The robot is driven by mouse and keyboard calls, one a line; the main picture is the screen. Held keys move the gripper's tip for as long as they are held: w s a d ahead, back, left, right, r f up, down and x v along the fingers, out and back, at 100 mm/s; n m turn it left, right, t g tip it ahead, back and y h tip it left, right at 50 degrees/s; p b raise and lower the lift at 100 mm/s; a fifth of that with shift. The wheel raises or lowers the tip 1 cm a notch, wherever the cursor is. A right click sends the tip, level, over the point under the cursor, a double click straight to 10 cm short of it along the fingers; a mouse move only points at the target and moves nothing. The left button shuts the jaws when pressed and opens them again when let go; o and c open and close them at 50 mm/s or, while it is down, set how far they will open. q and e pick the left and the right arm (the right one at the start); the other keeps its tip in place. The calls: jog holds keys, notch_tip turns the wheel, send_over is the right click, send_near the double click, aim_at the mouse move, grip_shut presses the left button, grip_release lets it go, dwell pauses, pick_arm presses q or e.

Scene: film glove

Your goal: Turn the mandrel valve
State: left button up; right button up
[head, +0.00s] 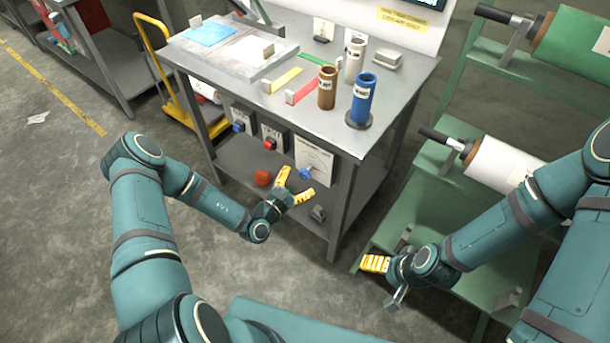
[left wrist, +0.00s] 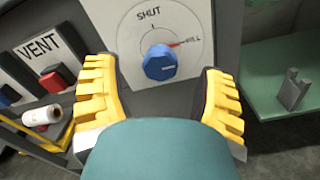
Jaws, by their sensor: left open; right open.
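The mandrel valve is a blue knob (head: 306,174) on a white dial plate (head: 314,156) on the bench's front. In the left wrist view the knob (left wrist: 160,63) sits centred, and a red pointer aims right at the "FILL" mark; "SHUT" is printed at the top. My left gripper (head: 296,184) is open with yellow ribbed fingers. In the left wrist view its fingers stand left and right of the knob with clear gaps, apart from it. My right gripper (head: 374,264) is at the lower right, away from the valve, beside the green rack.
A red "VENT" switch (left wrist: 53,80) and another blue control (head: 238,127) are left of the dial. The bench top (head: 410,75) holds a brown tube (head: 327,90), a blue tube (head: 363,98) and strips. A green rack (head: 430,185) with rolls stands right; open floor lies left.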

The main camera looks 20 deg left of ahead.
aim_at(303, 176)
pick_arm(q)
jog(key=shift+x, duration=1.65)
jog(key=c, duration=1.2)
